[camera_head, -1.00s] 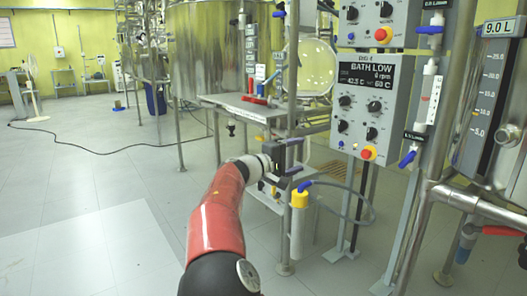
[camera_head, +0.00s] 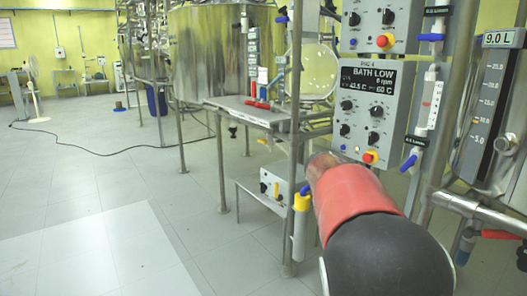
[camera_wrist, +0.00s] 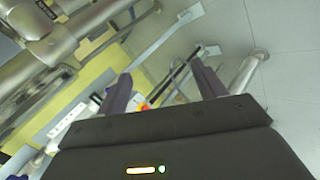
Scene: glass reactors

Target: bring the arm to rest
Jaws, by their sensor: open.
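My red and black arm reaches forward at the lower right of the head view, with its far end foreshortened and the gripper hidden. My gripper (camera_wrist: 160,84) shows in the wrist view, with its two dark fingers spread wide apart. Nothing is held between them. Beyond the fingers are blurred metal pipes and small red and yellow parts, at a distance I cannot tell.
A control box reading BATH LOW (camera_head: 371,112) stands behind my arm. A yellow-topped tube (camera_head: 300,225) hangs just left of the arm. A metal pipe (camera_head: 470,207) and level gauge (camera_head: 490,105) are on the right. Open floor (camera_head: 90,220) lies left.

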